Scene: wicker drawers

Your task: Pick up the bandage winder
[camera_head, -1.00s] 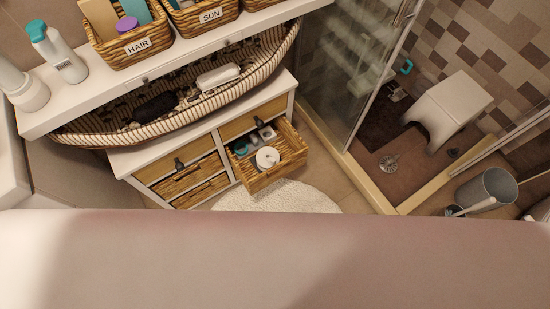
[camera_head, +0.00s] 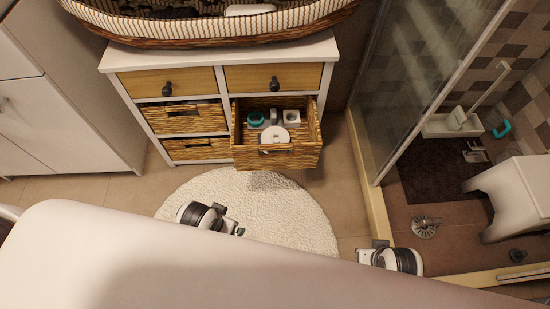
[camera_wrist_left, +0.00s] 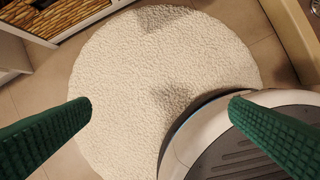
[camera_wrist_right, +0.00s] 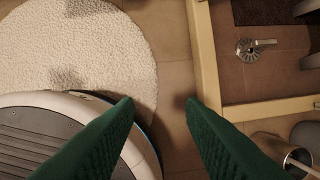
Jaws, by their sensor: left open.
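An open wicker drawer (camera_head: 243,157) in the low cabinet holds several small items. Among them are a flat white round piece (camera_head: 275,135), a teal ring-like piece (camera_head: 256,119) and a white squarish piece (camera_head: 292,117). I cannot tell which is the bandage winder. My left gripper (camera_wrist_left: 160,104) is open and empty above the white rug; its wrist shows in the head view below and left of the drawer. My right gripper (camera_wrist_right: 160,104) is open and empty, its fingers closer together; its wrist shows below and right of the drawer. Both are apart from the drawer.
A white round rug (camera_head: 300,205) lies before the cabinet (camera_head: 180,73). A striped wicker basket (camera_head: 200,30) stands on top. The shower's glass side (camera_head: 415,70) and raised sill (camera_head: 372,190) are to the right, with a white stool (camera_head: 515,190) inside. A white cupboard (camera_head: 65,100) stands left.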

